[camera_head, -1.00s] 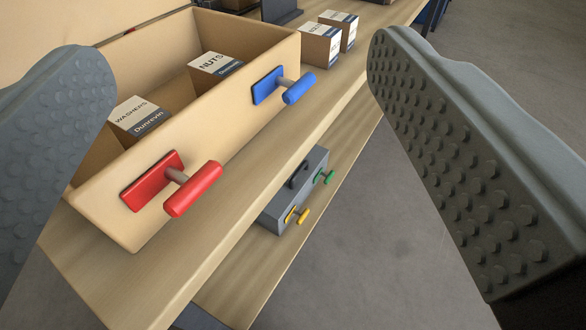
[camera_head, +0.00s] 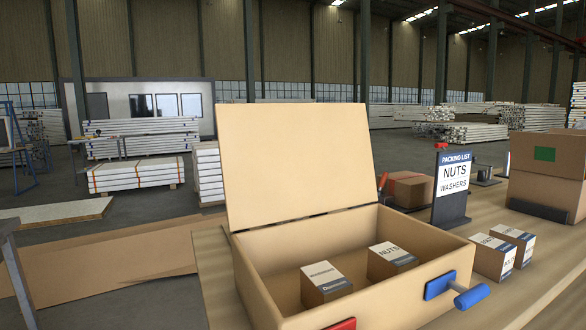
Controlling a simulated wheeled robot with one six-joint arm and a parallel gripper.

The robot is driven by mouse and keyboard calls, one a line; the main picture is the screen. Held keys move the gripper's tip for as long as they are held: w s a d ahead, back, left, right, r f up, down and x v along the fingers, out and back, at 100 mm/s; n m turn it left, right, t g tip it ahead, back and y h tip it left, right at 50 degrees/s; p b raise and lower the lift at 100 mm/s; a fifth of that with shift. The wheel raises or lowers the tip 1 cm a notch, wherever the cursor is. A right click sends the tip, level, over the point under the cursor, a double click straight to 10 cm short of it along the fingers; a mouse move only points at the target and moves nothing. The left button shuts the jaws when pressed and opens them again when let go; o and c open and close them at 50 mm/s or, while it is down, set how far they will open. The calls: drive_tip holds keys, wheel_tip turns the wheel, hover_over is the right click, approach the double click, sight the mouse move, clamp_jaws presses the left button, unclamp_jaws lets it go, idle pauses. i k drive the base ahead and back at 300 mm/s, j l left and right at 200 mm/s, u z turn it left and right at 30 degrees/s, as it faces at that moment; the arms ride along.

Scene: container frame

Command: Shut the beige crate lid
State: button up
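The beige crate (camera_head: 262,292) stands on the wooden workbench, at the bottom middle of the view. Its beige lid (camera_head: 295,158) stands open, roughly upright along the crate's back edge. Inside lie a washers box (camera_head: 324,284) and a nuts box (camera_head: 391,262). On the front wall are a blue handle (camera_head: 458,290) at right and a red handle (camera_head: 343,324), mostly cut off by the bottom edge. A small red part (camera_head: 382,181) shows beside the lid's right edge. My gripper is out of view.
Two small labelled boxes (camera_head: 493,257) stand right of the crate. A packing list sign (camera_head: 451,186) reading nuts and washers stands behind, near a brown box (camera_head: 409,189). A larger carton (camera_head: 546,175) is at far right. The bench (camera_head: 212,262) is bare left of the crate.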

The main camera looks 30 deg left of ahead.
sight(280, 162)
drive_tip(key=k+z, duration=0.25)
drive_tip(key=k, duration=0.25)
drive_tip(key=k+l+z, duration=0.25)
drive_tip(key=k, duration=0.2)
drive_tip(key=j+z, duration=0.1)
drive_tip(key=z, duration=0.3)
drive_tip(key=j+z, duration=0.15)
drive_tip(key=z, duration=0.3)
drive_tip(key=j+z, duration=0.15)
drive_tip(key=z, duration=0.25)
drive_tip(key=k+j, duration=0.1)
drive_tip(key=j, duration=2)
drive_tip(key=k+j, duration=0.15)
drive_tip(key=j, duration=2)
drive_tip(key=k+j, duration=0.15)
drive_tip(key=j, duration=0.9)
drive_tip(key=k+j, duration=0.1)
drive_tip(key=j, duration=0.2)
drive_tip(key=j+z, duration=0.1)
drive_tip(key=j, duration=0.25)
drive_tip(key=k, duration=0.05)
